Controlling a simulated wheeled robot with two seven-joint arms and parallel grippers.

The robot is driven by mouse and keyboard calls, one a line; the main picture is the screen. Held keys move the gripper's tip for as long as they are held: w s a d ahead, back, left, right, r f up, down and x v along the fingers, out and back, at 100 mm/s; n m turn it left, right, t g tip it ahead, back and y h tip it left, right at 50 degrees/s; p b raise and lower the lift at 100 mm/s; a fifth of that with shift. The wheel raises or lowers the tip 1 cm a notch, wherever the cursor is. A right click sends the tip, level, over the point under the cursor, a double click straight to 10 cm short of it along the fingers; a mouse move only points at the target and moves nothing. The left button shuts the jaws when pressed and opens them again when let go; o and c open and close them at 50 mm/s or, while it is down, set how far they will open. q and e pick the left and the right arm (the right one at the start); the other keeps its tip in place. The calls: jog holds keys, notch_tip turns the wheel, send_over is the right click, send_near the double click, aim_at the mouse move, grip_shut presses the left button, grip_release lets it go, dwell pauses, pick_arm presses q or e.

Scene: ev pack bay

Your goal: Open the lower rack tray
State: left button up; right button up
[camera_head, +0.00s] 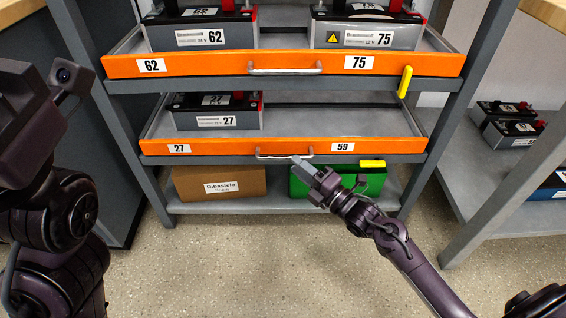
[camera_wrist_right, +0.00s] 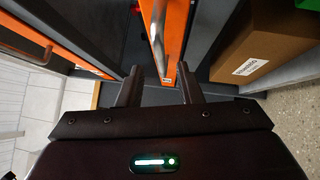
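The lower rack tray has an orange front (camera_head: 215,147) with labels 27 and 59. A battery marked 27 (camera_head: 216,118) stands in its left part; its right part is bare. Its front lies across the rack posts. A metal bar handle (camera_head: 284,154) sits at the middle of the front. My right gripper (camera_head: 300,163) is just below the handle's right end. In the right wrist view its two fingers (camera_wrist_right: 159,88) are apart, with the handle (camera_wrist_right: 168,38) ahead between them; contact cannot be told. My left arm is at the left edge, its fingers not clearly seen.
The upper tray (camera_head: 285,64) holds batteries 62 and 75. A yellow lever (camera_head: 404,82) stands upright near its right end; another yellow piece (camera_head: 372,163) lies flat under the lower tray. A cardboard box (camera_head: 219,183) and green crate (camera_head: 350,182) sit below. Floor in front is clear.

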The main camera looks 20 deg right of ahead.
aim_at(286, 158)
jog(key=b+x, duration=0.1)
jog(key=x, duration=0.4)
jog(key=shift+w+a+b, duration=0.1)
jog(key=shift+b, duration=0.25)
grip_shut()
